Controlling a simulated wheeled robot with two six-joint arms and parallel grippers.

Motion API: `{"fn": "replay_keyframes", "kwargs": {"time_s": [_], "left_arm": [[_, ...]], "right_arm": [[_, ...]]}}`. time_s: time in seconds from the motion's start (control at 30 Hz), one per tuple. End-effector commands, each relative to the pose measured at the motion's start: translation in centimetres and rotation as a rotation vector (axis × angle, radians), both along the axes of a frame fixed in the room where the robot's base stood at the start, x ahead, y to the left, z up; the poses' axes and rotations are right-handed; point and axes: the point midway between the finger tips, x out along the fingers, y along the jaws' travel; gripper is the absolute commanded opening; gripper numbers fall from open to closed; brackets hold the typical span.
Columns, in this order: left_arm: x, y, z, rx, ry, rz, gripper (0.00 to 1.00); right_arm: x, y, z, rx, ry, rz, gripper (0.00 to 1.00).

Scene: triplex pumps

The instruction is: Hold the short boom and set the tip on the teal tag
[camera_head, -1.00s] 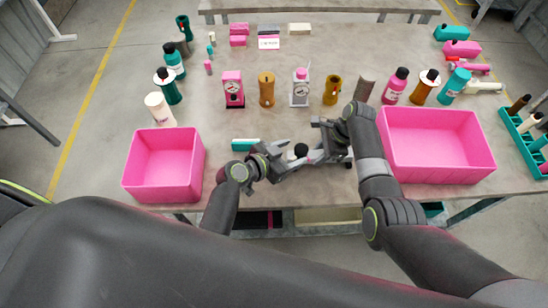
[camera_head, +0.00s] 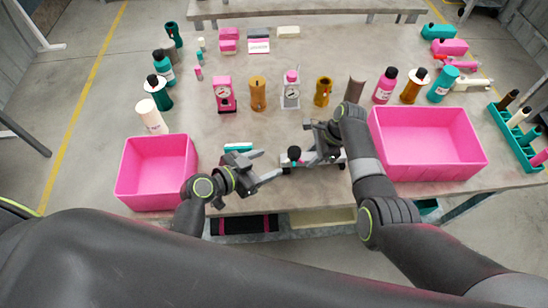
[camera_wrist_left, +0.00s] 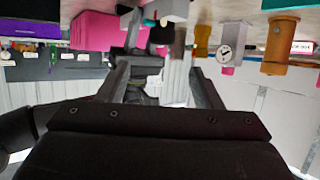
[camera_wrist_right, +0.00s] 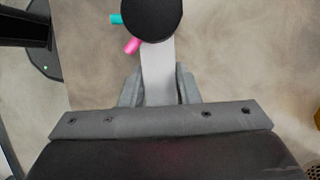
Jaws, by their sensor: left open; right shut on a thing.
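My right gripper (camera_wrist_right: 160,95) is shut on a pale flat bar, probably the short boom (camera_wrist_right: 158,72). A black round knob (camera_wrist_right: 151,18) covers the bar's far end in the right wrist view. A teal tag (camera_wrist_right: 116,19) and a pink tag (camera_wrist_right: 132,46) stick out on its left. In the head view, the right gripper (camera_head: 322,150) is beside the black knob (camera_head: 294,153), near the table's front edge. My left gripper (camera_head: 264,167) is open and empty, left of the knob and apart from it. The bar's tip is not clear.
Pink bins stand at left (camera_head: 120,185) and right (camera_head: 430,167) on the table (camera_head: 300,50). A teal and white piece (camera_head: 237,147) lies behind my left gripper. Gauges, bottles and cylinders form a row farther back. A teal rack (camera_head: 515,140) is at far right.

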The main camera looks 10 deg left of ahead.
Motion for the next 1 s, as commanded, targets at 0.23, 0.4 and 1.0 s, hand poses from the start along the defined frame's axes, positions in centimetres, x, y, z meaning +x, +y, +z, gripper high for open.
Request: {"fn": "replay_keyframes", "kwargs": {"time_s": [0.23,0.4,1.0], "left_arm": [[1.0,2.1,-0.1,0.010,-0.001,-0.183,0.59],[1.4,3.2,0.2,0.007,-0.003,-0.256,0.59],[6.5,-3.7,-3.2,0.001,-0.003,-0.273,0.59]], "right_arm": [[0.0,0.0,0.0,0.000,0.000,0.000,0.00],[0.0,0.0,0.0,0.000,0.000,0.000,0.00],[0.0,0.0,0.0,-0.001,0.000,0.000,0.00]]}}
